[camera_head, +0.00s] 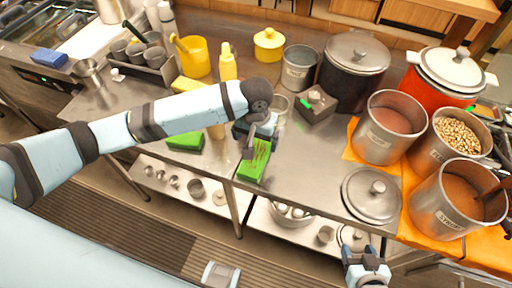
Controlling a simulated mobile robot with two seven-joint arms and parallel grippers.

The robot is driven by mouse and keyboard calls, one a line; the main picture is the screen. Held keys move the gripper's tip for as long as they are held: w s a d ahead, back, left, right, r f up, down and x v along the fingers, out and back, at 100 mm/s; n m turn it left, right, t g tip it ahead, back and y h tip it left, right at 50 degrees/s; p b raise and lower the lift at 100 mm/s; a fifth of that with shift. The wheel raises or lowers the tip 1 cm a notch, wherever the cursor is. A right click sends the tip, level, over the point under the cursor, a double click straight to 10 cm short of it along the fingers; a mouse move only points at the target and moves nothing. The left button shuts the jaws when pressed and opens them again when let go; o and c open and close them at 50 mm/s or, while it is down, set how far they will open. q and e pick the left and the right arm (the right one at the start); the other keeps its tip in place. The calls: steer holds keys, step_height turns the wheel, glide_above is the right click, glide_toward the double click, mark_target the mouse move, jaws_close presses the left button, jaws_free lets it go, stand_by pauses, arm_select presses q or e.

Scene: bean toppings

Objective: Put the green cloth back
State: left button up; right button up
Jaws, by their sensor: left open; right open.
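A green cloth (254,162) with reddish-brown stains lies at the front edge of the metal counter. My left gripper (248,153) is open and points down at the cloth, its fingers over the cloth's left part; I cannot tell whether they touch it. Another green item (186,142), clean and partly hidden under my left arm, lies farther left on the counter. My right gripper (366,272) shows at the bottom, low in front of the counter, open and apart from the cloth.
A dark lidded pot (353,68), a grey bucket (299,67) and yellow containers (194,57) stand behind. Bare counter (310,150) lies right of the green cloth.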

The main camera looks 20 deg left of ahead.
arm_select(q)
steer(key=shift+r, duration=2.3)
steer(key=s+d+f+m+t+h, duration=0.2)
steer(key=s+d+f+h, duration=0.1)
steer(key=s, duration=0.6)
steer(key=s+a+f+t+y, duration=0.2)
steer(key=s+a+y, duration=0.1)
steer(key=s+a, duration=1.2)
steer(key=w+d+f+t+h+p, duration=0.3)
steer(key=w+d+f+t+p, duration=0.3)
steer(key=f, duration=0.1)
steer(key=shift+w+d+f+m+t, duration=0.3)
steer(key=shift+d+t, duration=0.05)
steer(key=shift+t, duration=0.05)
